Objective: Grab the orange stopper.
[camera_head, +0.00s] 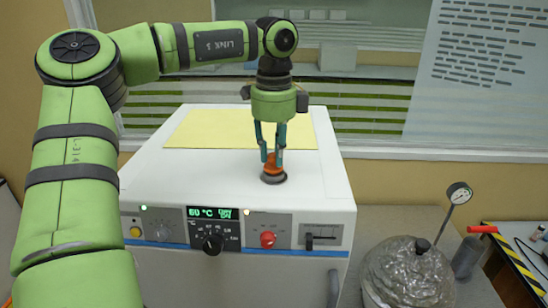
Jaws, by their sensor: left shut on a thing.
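The orange stopper (272,167) sits in a dark round port (273,179) on the white top of a boxy machine (155,173). My left gripper (272,157) reaches down from above, and its two blue-grey fingers are shut on the stopper. The fingers cover part of the stopper's sides. The stopper looks upright and still at the port; I cannot tell whether it is lifted at all. My right gripper is not in view.
A yellow sheet (205,130) lies on the machine top behind the stopper. The machine's front has a display (212,213), knobs and a red button (267,239). At the right stand a shiny lidded vessel (405,275), a gauge (458,194) and a red-handled grey cylinder (467,256).

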